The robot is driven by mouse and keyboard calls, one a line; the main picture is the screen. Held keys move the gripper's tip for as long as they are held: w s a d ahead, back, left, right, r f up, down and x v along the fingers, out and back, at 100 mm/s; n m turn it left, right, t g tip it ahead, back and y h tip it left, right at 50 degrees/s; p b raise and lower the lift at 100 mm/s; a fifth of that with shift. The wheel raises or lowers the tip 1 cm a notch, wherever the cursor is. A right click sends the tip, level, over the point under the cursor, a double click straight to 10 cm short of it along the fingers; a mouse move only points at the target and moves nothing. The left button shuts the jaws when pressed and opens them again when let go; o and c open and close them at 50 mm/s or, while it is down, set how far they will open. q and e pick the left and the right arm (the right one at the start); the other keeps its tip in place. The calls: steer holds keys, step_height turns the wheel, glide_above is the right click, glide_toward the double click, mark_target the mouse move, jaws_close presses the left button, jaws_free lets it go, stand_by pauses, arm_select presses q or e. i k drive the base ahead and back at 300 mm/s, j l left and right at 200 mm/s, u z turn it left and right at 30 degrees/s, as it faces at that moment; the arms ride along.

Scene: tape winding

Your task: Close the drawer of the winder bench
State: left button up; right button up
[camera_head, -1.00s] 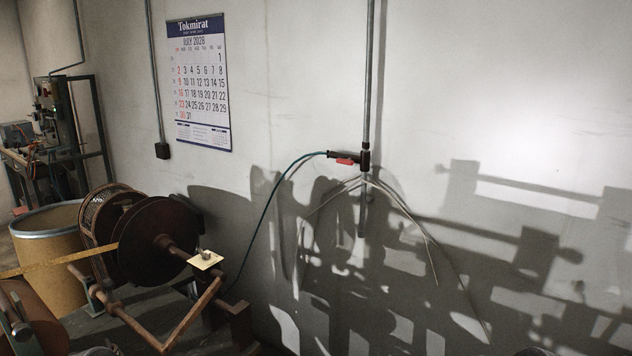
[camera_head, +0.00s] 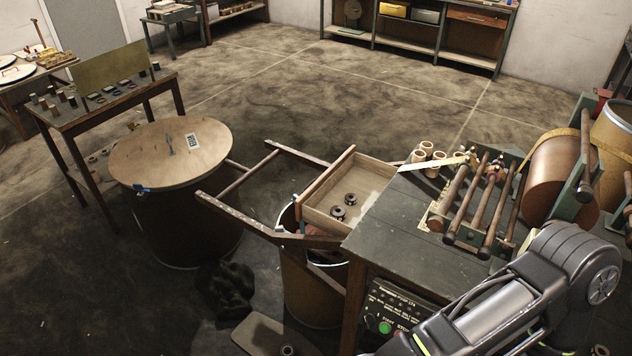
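The winder bench (camera_head: 400,226) has a dark green top and stands at the lower right. Its wooden drawer (camera_head: 318,218) is pulled out from the bench's left end, and two small dark round parts (camera_head: 345,205) lie inside. The drawer's inner end meets the bench edge. A dark grey arm of mine (camera_head: 500,300) crosses the lower right corner in front of the bench. Its gripper does not show, and my other gripper is out of the picture too.
A brown wooden frame (camera_head: 238,215) and a barrel (camera_head: 310,290) stand close by the drawer. A drum with a round wooden lid (camera_head: 165,153) is further left. Rollers (camera_head: 480,205) and several copper-coloured tubes sit on the bench. Open floor (camera_head: 300,85) lies behind.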

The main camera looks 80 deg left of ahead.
mark_target(366, 176)
steer(key=k+j+u, duration=0.15)
steer(key=u, duration=0.15)
steer(key=k+j+u, duration=0.1)
steer(key=j+u, duration=0.2)
steer(key=k+j+u, duration=0.1)
steer(key=j+u, duration=0.15)
steer(key=k+j+u, duration=0.1)
steer(key=j, duration=0.6)
steer(key=k+j, duration=0.15)
steer(key=j, duration=0.6)
steer(key=k+j+u, duration=0.15)
steer(key=j, duration=1.25)
steer(key=k+u, duration=0.05)
